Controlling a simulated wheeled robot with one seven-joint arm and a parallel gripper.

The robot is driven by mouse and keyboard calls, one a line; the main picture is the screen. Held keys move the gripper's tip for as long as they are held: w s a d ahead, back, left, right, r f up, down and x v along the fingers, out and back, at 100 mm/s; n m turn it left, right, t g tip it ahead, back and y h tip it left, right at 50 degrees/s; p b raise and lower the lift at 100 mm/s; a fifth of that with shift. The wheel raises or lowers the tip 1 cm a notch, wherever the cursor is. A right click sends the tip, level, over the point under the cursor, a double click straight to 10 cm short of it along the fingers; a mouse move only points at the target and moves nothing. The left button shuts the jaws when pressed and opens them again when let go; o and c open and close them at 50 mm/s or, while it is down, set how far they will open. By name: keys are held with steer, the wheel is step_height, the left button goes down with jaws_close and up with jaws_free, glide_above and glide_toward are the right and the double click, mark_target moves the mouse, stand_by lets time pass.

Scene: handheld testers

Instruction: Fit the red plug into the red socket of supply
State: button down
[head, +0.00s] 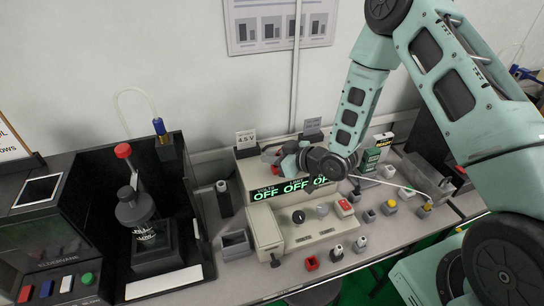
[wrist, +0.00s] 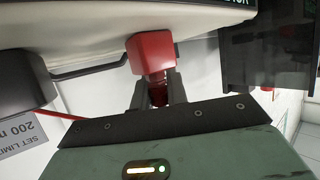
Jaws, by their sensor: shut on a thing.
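The supply (head: 265,222) is a beige box with a dark display reading OFF in green. My gripper (head: 277,157) is at its top rear edge, beside a small red piece (head: 268,156). In the wrist view my gripper (wrist: 157,80) is shut on the narrow lower part of a red piece, the red plug (wrist: 155,70). A wider red block (wrist: 150,48) lies in line above it, against the supply's pale body (wrist: 80,35). I cannot tell whether this block is the red socket or part of the plug, or how deep any fit is.
A 4.5 V sign (head: 246,138) stands behind the supply. A black-walled bay (head: 150,262) with a red-topped device is at left. Several small knobs and blocks, including a red one (head: 312,263), stand on the grey bench (head: 345,262). A wall is close behind.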

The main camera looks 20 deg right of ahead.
steer(key=c, duration=1.4)
jaws_free()
steer(key=shift+f, duration=0.1)
steer(key=shift+r+p, duration=0.3)
steer(key=b+v, duration=0.4)
steer(key=v, duration=0.6)
steer(key=s+a+r+g+h, duration=0.4)
steer(key=s+a+g+h, duration=0.1)
steer(key=s+a, duration=0.2)
steer(key=s+a+r+g+h, duration=0.1)
steer(key=s+r+g, duration=0.1)
steer(key=s, duration=0.4)
steer(key=s+a+r+g+h, duration=0.1)
steer(key=s+r+g, duration=0.1)
steer(key=s, duration=0.4)
steer(key=s+a+r+g, duration=0.1)
steer(key=s+a+r, duration=0.1)
steer(key=s, duration=0.5)
steer(key=shift+s+r+g+h, duration=0.15)
steer(key=shift+r+g+h, duration=0.25)
steer(key=shift+r, duration=0.35)
